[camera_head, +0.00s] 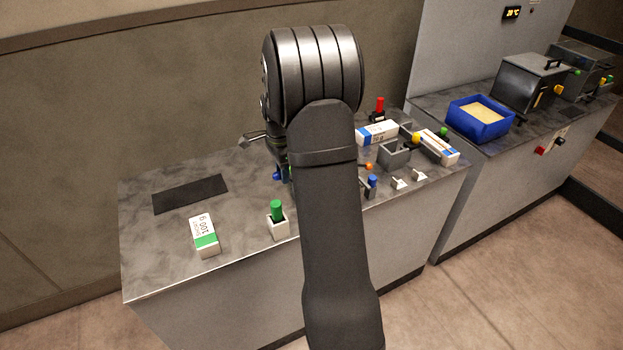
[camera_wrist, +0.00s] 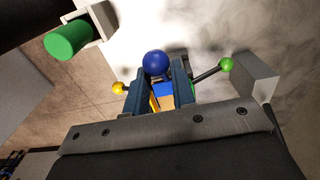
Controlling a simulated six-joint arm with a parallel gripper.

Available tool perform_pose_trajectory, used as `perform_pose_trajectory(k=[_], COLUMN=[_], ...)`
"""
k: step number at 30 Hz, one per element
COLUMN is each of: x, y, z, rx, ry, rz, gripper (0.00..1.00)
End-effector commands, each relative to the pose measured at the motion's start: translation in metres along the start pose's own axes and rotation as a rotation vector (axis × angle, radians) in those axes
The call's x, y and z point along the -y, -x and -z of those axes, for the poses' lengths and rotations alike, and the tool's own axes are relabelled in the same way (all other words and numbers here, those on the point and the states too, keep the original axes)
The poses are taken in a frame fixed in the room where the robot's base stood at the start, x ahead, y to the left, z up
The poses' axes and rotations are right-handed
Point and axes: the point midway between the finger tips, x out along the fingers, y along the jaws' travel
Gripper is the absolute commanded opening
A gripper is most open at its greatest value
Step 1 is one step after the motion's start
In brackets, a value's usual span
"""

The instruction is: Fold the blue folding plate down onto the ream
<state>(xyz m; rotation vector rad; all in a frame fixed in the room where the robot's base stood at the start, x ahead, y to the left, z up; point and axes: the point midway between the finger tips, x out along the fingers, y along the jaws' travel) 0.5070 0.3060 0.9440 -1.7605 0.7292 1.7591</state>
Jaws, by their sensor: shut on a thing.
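In the wrist view, the two dark fingers of my gripper (camera_wrist: 157,82) close around the stem of a blue ball knob (camera_wrist: 155,62). A small blue surface (camera_wrist: 162,90) shows between the fingers, with an orange-yellow patch below it; I cannot tell whether it is the blue folding plate. In the head view, my arm hides most of this spot, and only a bit of blue (camera_head: 280,175) shows beside it. No ream can be made out clearly under my gripper. A white ream with a green band (camera_head: 204,236) lies apart at the left front of the bench.
A yellow ball (camera_wrist: 119,88) and a green ball on a rod (camera_wrist: 226,64) flank my fingers. A green-handled block (camera_head: 277,220) stands nearby. A dark mat (camera_head: 190,193) lies left. More white packs (camera_head: 377,132) and a grey holder (camera_head: 394,154) stand right.

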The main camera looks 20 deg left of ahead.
Motion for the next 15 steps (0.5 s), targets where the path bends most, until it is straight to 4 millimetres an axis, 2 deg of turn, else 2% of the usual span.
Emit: perform_pose_trajectory(k=[2,4,15], x=[0.001,0.001,0.000], y=[0.004,0.005,0.011], z=[0.004,0.006,0.020], rx=[-0.001,0.000,-0.001], ry=[-0.001,0.000,-0.001], rz=[0.002,0.002,0.002], gripper=[0.08,0.00,0.00])
